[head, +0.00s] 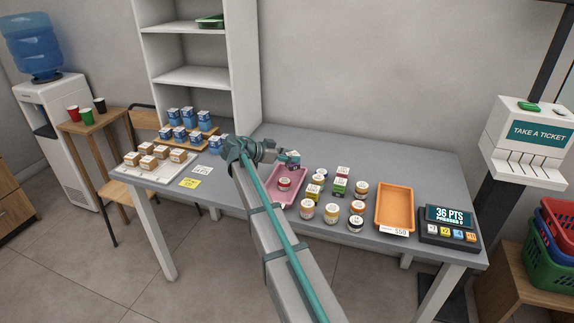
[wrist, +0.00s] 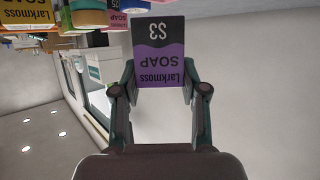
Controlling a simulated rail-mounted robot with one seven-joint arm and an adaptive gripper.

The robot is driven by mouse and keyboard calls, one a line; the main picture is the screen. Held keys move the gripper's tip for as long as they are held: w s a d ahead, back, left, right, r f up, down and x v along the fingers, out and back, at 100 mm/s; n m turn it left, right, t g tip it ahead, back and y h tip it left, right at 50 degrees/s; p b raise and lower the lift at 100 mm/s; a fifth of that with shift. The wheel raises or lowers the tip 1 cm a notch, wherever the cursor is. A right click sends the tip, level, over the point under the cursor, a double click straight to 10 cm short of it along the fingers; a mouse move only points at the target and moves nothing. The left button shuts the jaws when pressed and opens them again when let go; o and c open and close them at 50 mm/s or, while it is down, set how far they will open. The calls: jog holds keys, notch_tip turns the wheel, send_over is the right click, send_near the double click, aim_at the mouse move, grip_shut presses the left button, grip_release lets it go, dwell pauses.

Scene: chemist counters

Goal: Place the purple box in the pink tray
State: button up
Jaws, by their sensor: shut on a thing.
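The purple box (wrist: 159,62) is a soap box with a dark top band and a $3 mark. My gripper (wrist: 159,88) is shut on it, with one finger on each side, in the wrist view. In the head view my gripper (head: 280,156) holds the box (head: 294,158) above the back part of the pink tray (head: 300,196). The box appears apart from the tray floor, though the exact gap is hard to tell. A red-labelled jar (head: 284,184) is inside the tray. My arm hides the tray's left side.
Several jars and small boxes, including a green box (head: 340,187), stand right of the tray. An orange tray (head: 394,207) and a points terminal (head: 449,228) are farther right. Blue boxes (head: 181,133) and brown boxes (head: 147,162) are at the left. The table's back strip is clear.

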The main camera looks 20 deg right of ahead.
aim_at(287, 165)
jog(key=shift+w+f, duration=0.9)
jog(key=shift+f, duration=0.15)
jog(key=shift+w+a+f+p, duration=0.15)
jog(key=shift+f+p, duration=0.4)
jog(key=shift+f, duration=1.2)
jog(key=shift+f, duration=0.15)
jog(key=o, duration=1.2)
jog(key=shift+c, duration=0.2)
